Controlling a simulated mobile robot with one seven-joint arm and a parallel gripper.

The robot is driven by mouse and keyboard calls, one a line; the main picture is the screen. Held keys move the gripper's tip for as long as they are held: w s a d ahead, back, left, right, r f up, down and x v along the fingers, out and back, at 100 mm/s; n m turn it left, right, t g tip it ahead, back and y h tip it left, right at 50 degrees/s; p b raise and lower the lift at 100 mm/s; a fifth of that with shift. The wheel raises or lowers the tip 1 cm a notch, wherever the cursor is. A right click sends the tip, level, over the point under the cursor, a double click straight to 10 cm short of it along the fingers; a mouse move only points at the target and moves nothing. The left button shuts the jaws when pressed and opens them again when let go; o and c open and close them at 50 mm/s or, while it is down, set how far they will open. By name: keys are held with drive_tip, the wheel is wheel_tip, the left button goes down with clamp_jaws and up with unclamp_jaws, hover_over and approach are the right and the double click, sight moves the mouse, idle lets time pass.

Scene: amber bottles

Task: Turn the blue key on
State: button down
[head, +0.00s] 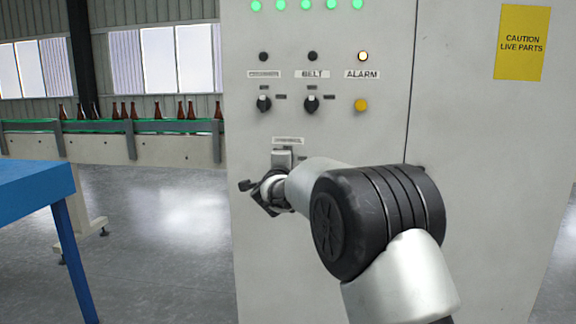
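No blue key shows in the head view. A grey control cabinet (340,220) fills the middle and right. Its front has two black rotary knobs, a left one (264,104) under an unreadable label and one under the BELT label (312,104). Below them is another small label (288,141), too blurred to read, with a light grey part (282,157) just under it. My gripper (252,192) is in front of the cabinet just below this label, pointing left. My arm and wrist hide the panel behind them. Whether the fingers are open or shut, or hold anything, is unclear.
Several green lamps (306,5) are lit at the cabinet's top. A yellow button (361,105) sits under the ALARM label, whose lamp (362,56) glows. A conveyor (100,148) with amber bottles (125,111) and a blue table (35,185) stand at the left.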

idle(0.5)
drive_tip(key=c, duration=2)
unclamp_jaws()
drive_tip(key=s, duration=1.1)
drive_tip(key=s+p, duration=0.1)
drive_tip(key=s, duration=0.5)
drive_tip(key=shift+s+a, duration=0.25)
drive_tip(key=shift+a, duration=0.1)
